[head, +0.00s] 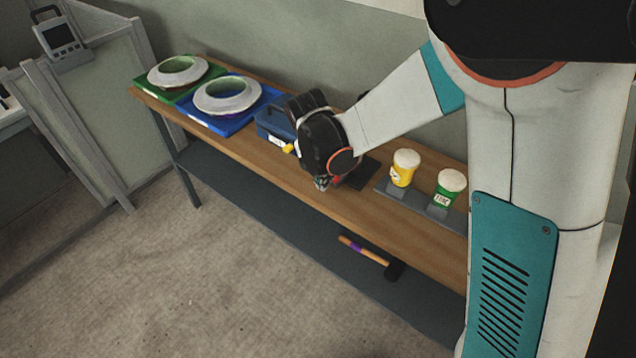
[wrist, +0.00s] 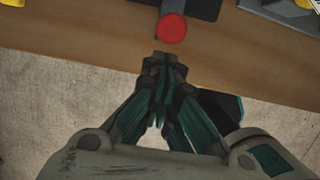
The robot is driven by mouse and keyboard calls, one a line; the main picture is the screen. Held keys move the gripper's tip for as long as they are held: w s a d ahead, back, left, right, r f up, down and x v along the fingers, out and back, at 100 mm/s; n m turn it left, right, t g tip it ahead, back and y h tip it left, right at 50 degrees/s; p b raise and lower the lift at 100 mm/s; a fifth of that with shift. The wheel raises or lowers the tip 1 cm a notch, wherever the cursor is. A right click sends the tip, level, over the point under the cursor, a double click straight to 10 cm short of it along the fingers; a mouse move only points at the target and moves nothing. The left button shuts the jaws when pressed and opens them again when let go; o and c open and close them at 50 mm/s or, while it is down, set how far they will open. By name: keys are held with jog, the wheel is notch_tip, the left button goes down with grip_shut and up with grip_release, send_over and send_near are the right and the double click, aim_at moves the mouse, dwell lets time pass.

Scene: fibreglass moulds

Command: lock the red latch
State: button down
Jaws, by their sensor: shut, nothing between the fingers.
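The red latch shows as a round red knob (wrist: 172,28) at the top middle of the wrist view, on a dark grey piece at the bench edge. My gripper (wrist: 163,62) is shut and empty, its fingertips just below the knob in that view, with a small gap between them in the picture.
A hammer (head: 365,252) lies on the lower shelf.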

jog(key=shift+w+d, duration=0.15)
jog(key=shift+w, duration=0.05)
jog(key=shift+w+d, duration=0.85)
jog(key=shift+w, duration=0.15)
jog(key=shift+a, duration=0.1)
jog(key=shift+s, duration=0.1)
jog(key=shift+s+a, duration=0.15)
jog(key=shift+a, duration=0.05)
jog(key=shift+s+a, duration=0.9)
jog(key=shift+s, duration=0.15)
jog(key=p+v, duration=0.3)
jog(key=v, duration=0.7)
jog(key=shift+s, duration=0.35)
